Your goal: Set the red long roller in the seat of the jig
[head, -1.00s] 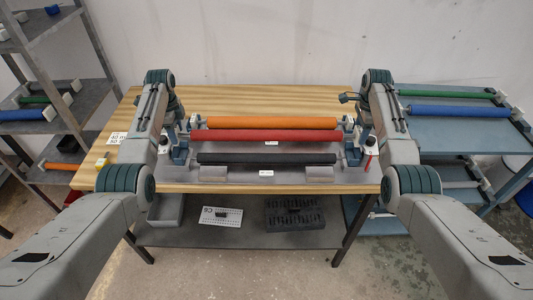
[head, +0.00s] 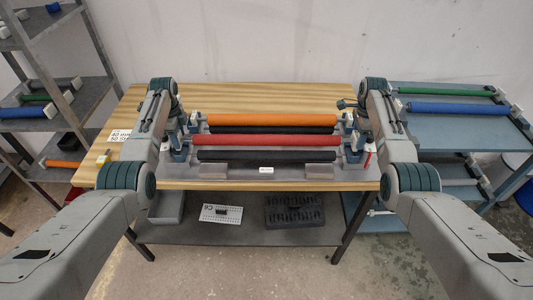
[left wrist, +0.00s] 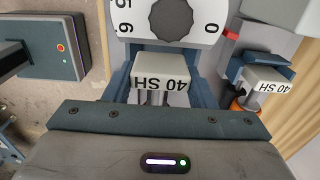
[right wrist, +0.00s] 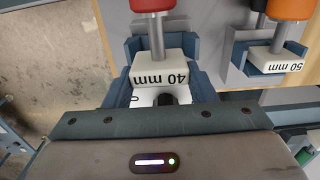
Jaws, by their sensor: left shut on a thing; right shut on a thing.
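The red long roller (head: 265,141) spans the jig (head: 250,179) from left to right in the head view, level. My left gripper (head: 180,152) is shut on its left end block (left wrist: 162,70), marked "40 SH". My right gripper (head: 354,153) is shut on its right end block (right wrist: 160,75), marked "40 mm"; the roller's red end (right wrist: 153,5) shows above it. Blue pieces flank both end blocks in the wrist views. I cannot tell whether the blocks touch the seat, as the grippers and arms hide the underside.
An orange roller (head: 272,119) lies behind the red one, with a black roller (head: 285,130) between them. Another black roller (head: 266,155) lies in front. A white dial (left wrist: 172,18) is close by my left gripper. Shelves (head: 60,100) stand left; a blue rack (head: 460,130) stands right.

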